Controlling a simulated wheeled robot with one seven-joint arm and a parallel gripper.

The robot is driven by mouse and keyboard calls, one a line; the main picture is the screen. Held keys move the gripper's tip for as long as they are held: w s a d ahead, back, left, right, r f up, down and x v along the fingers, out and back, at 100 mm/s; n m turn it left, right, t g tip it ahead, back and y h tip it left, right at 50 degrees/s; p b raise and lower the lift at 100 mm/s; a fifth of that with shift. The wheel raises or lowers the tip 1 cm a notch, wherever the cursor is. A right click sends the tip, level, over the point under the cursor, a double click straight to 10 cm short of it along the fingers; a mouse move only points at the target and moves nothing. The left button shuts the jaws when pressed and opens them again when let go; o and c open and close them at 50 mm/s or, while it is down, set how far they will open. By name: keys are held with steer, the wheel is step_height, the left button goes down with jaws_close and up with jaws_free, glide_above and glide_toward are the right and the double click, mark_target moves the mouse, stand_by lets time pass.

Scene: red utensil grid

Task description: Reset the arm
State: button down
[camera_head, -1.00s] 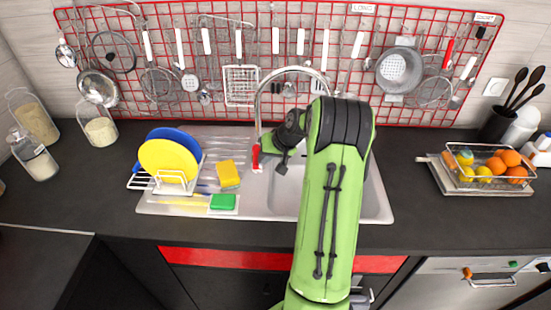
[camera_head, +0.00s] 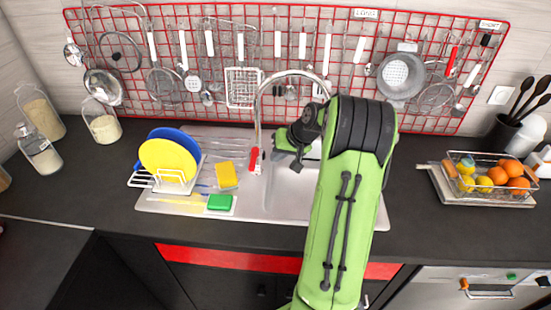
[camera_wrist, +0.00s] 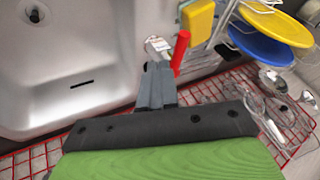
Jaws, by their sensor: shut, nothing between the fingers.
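My green arm reaches up over the counter in front of the sink (camera_head: 284,195). My gripper (camera_head: 297,167) hangs over the sink in the head view, to the right of the faucet's red handle (camera_head: 254,158). In the wrist view my gripper (camera_wrist: 156,68) is shut with nothing between its fingers. There the red handle (camera_wrist: 181,50) shows just right of the fingertips, and the sink (camera_wrist: 75,60) lies on the left. I cannot tell the exact gap between the fingers and the handle.
A dish rack with a yellow plate (camera_head: 167,160) and a blue plate (camera_head: 188,140) stands left, beside a yellow sponge (camera_head: 227,175) and a green sponge (camera_head: 220,202). A fruit basket (camera_head: 490,176) is at right. A red utensil grid (camera_head: 345,60) lines the wall.

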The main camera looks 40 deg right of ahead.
steer(key=v, duration=0.6)
steer(key=shift+s, duration=0.2)
steer(key=s+a+r+n+g+h, duration=0.15)
steer(key=a+r, duration=0.25)
steer(key=a, duration=0.6)
steer(key=s+a+r+n+y, duration=0.1)
steer(key=a+r+n, duration=0.15)
steer(key=a, duration=0.65)
steer(key=s+a+n, duration=0.1)
steer(key=s+a, duration=0.4)
steer(key=s, duration=0.3)
steer(key=s+a+n, duration=0.1)
steer(key=s+a, duration=0.4)
steer(key=s, duration=0.3)
steer(key=shift+s+a+r+n+h, duration=0.15)
steer(key=shift+s+a+n+h, duration=0.15)
steer(key=shift+n+h, duration=0.15)
steer(key=shift+t, duration=0.25)
